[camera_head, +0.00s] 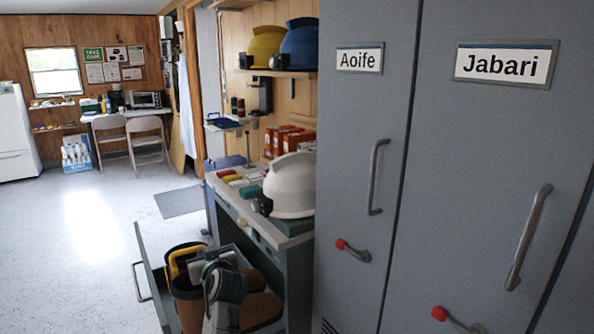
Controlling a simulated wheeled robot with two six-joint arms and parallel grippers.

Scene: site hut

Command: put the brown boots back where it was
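The brown boots (188,303) stand in an open drawer (150,273) at the lower middle left. A dark opening and a yellow loop (174,262) show at the top of the left part, and a rounded brown part (262,311) shows at the right. My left gripper (217,260) reaches into the drawer from below, in front of the boots and overlapping them. Its fingers are mostly hidden by its own grey and green wrist, so whether they touch or hold a boot is unclear. My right gripper is out of view.
Closed grey lockers labelled Aoife (360,59) and Jabari (502,65) fill the right side. A white helmet (291,186) sits on the cabinet top above the drawer. Yellow (265,45) and blue (300,44) helmets are on a shelf. The floor to the left is clear.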

